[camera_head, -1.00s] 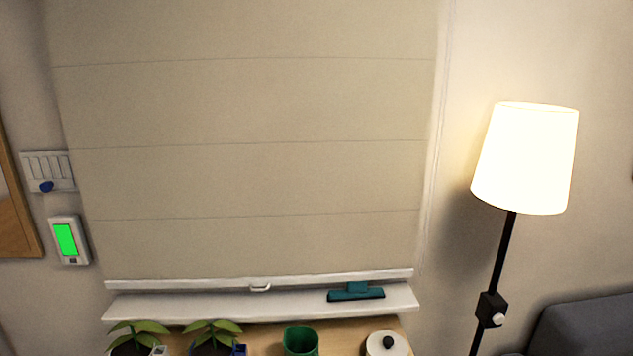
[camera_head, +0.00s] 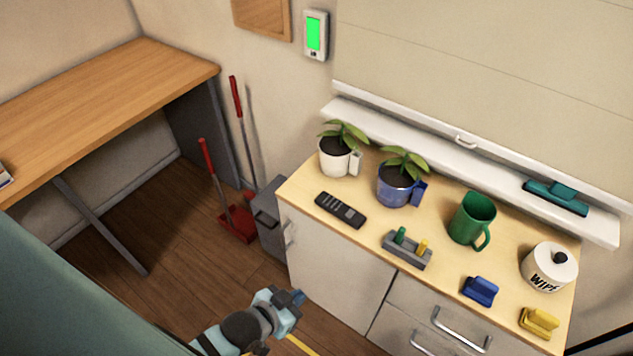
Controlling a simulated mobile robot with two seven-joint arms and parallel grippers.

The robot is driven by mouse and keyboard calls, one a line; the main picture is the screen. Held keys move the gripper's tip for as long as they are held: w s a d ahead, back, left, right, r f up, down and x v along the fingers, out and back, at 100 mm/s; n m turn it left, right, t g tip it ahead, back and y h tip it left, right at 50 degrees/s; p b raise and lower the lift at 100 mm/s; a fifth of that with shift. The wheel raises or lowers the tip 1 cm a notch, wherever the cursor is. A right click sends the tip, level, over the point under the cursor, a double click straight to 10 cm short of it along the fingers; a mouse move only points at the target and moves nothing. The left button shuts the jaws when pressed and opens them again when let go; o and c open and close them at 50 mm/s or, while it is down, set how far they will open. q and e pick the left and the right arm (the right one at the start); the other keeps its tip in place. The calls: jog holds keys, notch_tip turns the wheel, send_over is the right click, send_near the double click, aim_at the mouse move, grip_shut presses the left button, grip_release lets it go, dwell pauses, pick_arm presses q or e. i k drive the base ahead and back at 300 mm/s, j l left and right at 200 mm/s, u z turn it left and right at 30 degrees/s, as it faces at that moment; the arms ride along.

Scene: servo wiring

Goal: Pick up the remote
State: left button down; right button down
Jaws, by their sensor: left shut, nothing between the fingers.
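The black remote (camera_head: 340,209) lies flat on the left front part of the wooden cabinet top (camera_head: 300,188), with its buttons facing up. My left gripper (camera_head: 294,302) is at the bottom of the view, in front of the cabinet and apart from the remote. It is shut and empty. My right gripper does not show.
Behind the remote stand a white potted plant (camera_head: 339,159) and a blue potted plant (camera_head: 399,182). A grey holder (camera_head: 407,250), green mug (camera_head: 472,220), blue clip (camera_head: 480,291), yellow clip (camera_head: 538,322) and wipes tub (camera_head: 549,267) stand to the right. A bin (camera_head: 268,220) is left of the cabinet.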

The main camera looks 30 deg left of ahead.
aim_at(340, 210)
jog(key=u, duration=0.7)
jog(key=i+j+z, duration=0.1)
jog(key=z, duration=0.25)
jog(key=j+z, duration=0.5)
jog(key=z, duration=0.25)
jog(key=j+z, duration=0.4)
jog(key=j, duration=0.7)
jog(key=k, duration=0.05)
